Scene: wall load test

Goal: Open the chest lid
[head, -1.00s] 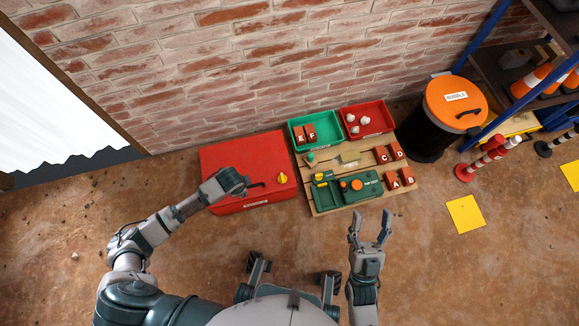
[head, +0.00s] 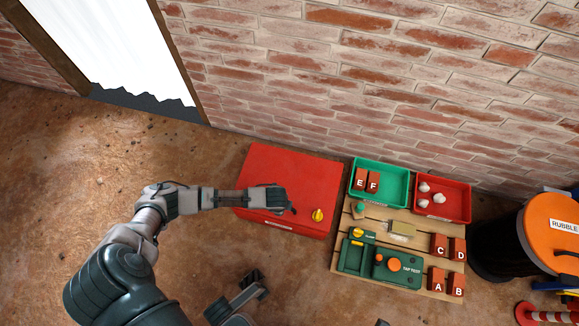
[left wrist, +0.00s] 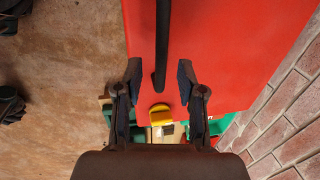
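The red chest (head: 300,170) stands on the ground against the brick wall, its lid down. A yellow knob (head: 317,215) is at its front right; it also shows in the left wrist view (left wrist: 160,116). My left gripper (head: 288,203) is over the front part of the lid. In the left wrist view its two fingers (left wrist: 159,72) are apart, with a dark bar handle (left wrist: 162,40) between them. Neither finger visibly touches the bar.
Right of the chest is a wooden pallet (head: 349,226) with a green tray (head: 400,163), a red tray (head: 458,220), lettered blocks and a green tap test unit (head: 405,278). An orange-lidded rubble bin (head: 545,210) stands far right. Ground left of the chest is clear.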

